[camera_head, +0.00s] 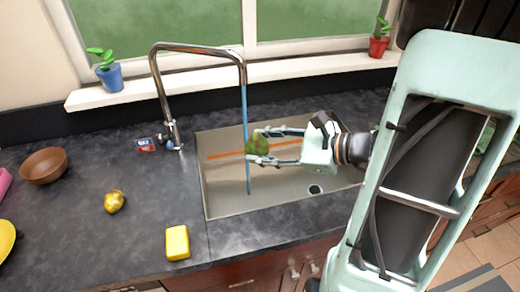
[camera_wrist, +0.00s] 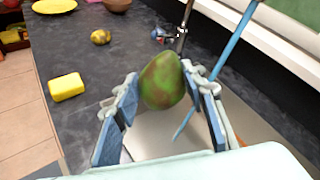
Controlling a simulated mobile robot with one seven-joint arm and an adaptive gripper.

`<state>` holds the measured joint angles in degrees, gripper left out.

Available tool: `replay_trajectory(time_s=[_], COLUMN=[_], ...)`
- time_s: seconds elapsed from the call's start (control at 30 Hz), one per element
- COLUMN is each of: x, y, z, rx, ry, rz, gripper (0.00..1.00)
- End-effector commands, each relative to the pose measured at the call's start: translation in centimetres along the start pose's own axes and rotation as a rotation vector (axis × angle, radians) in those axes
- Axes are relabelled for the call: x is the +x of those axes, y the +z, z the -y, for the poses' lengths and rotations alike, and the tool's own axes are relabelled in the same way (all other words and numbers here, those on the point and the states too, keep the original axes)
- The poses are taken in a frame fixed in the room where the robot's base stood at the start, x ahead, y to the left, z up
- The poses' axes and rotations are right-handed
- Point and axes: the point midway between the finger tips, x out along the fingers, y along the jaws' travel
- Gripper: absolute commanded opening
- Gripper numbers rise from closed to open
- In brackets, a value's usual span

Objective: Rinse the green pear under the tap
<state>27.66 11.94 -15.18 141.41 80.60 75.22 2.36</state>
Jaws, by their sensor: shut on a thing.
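The green pear (camera_head: 258,143) has reddish-brown patches and is held between the fingers of my gripper (camera_head: 270,146) above the sink (camera_head: 225,190). In the wrist view the pear (camera_wrist: 162,82) sits between the two blue-padded fingertips (camera_wrist: 160,90). The tap (camera_head: 198,48) is a tall chrome spout at the sink's left rear. A blue stream of water (camera_head: 245,115) falls from it into the sink. In the head view the pear is just right of the stream; in the wrist view the stream (camera_wrist: 225,62) passes to its right. I cannot tell whether water touches the pear.
A yellow sponge (camera_head: 177,242), a yellowish fruit (camera_head: 114,201) and a brown bowl (camera_head: 44,165) are on the dark counter left of the sink. An orange strip (camera_head: 225,154) crosses the sink. Potted plants stand on the windowsill.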

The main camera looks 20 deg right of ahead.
Motion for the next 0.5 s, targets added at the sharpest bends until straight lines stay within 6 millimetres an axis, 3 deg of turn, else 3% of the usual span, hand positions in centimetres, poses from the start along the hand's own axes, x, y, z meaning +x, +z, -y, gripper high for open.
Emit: replay_trajectory(time_s=[0.5], x=[3.0], y=[-1.8], z=[3.9], rx=[-0.001], ry=[0.003], rz=[0.002], gripper=[0.11])
